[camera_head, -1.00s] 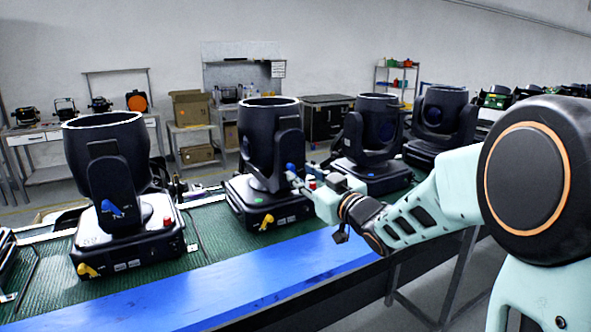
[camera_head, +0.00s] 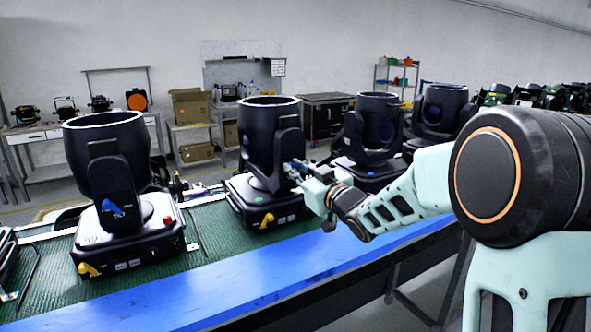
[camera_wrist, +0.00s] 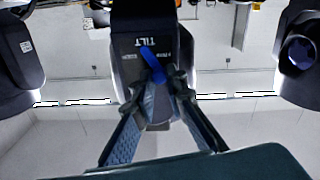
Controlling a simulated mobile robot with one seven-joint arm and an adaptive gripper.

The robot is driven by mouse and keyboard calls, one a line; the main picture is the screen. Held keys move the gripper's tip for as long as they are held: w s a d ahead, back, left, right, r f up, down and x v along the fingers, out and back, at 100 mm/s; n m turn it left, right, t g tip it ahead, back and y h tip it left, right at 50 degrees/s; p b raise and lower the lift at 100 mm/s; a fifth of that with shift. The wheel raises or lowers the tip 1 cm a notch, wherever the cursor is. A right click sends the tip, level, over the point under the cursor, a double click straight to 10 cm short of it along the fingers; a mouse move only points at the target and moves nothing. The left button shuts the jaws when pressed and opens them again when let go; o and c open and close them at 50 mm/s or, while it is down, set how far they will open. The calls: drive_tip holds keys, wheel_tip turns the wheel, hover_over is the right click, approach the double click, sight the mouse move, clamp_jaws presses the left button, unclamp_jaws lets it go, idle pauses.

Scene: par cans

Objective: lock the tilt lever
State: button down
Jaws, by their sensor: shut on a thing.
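The black par can (camera_head: 264,130) in the middle of the line stands upright on its base. Its blue tilt lever (camera_wrist: 152,62) shows in the wrist view below the TILT label (camera_wrist: 148,42), which reads upside down. The lever lies at a slant across the dark yoke arm. My gripper (camera_wrist: 165,92) is shut on the lever's lower end, with a fingertip on each side. In the head view my gripper (camera_head: 296,170) is at the yoke's right side and mostly hides the lever. The small print beside the lever is too blurred to read.
Another par can (camera_head: 108,175) with a blue lever stands at the left. More par cans (camera_head: 372,130) stand close behind on the right. The blue strip (camera_head: 240,290) along the bench's front edge is clear. A yellow lever (camera_head: 267,221) is on the base's front.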

idle(0.3)
drive_tip(key=m, duration=0.1)
drive_tip(key=m+p, duration=0.1)
drive_tip(key=p, duration=0.1)
drive_tip(key=shift+w+d+r+m, duration=0.25)
drive_tip(key=shift+d+m, duration=0.1)
drive_tip(key=shift+m, duration=0.05)
drive_tip(key=shift+w+d+f+m+p, duration=0.1)
drive_tip(key=shift+w+d+m+p, duration=0.2)
drive_tip(key=shift+m+p, duration=0.95)
drive_tip(key=shift+w+d+f+m+p, duration=0.15)
drive_tip(key=shift+d+m+p, duration=0.4)
drive_tip(key=shift+m, duration=1.2)
drive_tip(key=shift+w+d+m+p, duration=0.25)
drive_tip(key=shift+m+p, duration=0.85)
drive_tip(key=shift+m, duration=0.4)
drive_tip(key=shift+f, duration=0.1)
drive_tip(key=c, duration=1.9)
unclamp_jaws()
drive_tip(key=shift+c, duration=0.2)
